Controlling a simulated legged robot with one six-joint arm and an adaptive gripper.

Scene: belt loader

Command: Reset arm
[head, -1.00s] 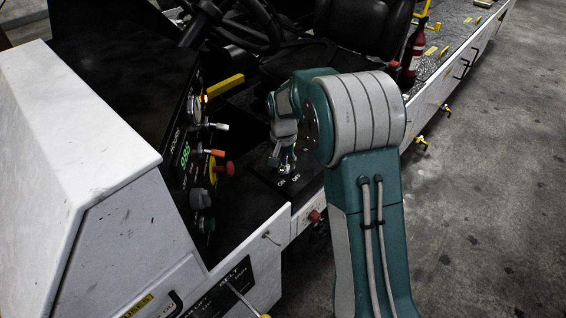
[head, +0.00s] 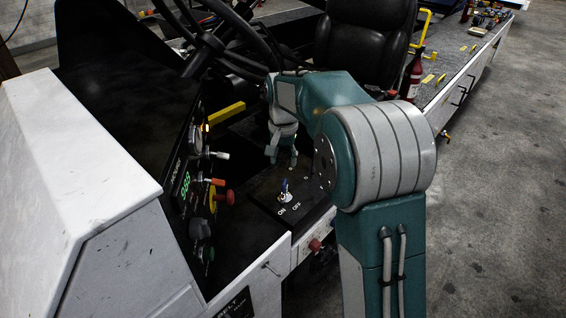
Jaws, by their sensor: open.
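My gripper (head: 282,155) hangs from my teal and grey arm, above and a little behind the switch in the head view. It points down, with its fingers apart and nothing between them. The switch (head: 284,190) has a blue-tipped lever and stands on a black panel marked ON and OFF (head: 280,208). A gap shows between the gripper and the switch. Which way the lever leans is hard to tell.
A dashboard with a green display (head: 185,186), a red knob (head: 227,197) and several other controls stands at left. A steering wheel (head: 235,45) and black seat (head: 366,45) are behind the gripper. A red extinguisher (head: 412,75) stands right of the seat. Open floor (head: 490,210) lies at right.

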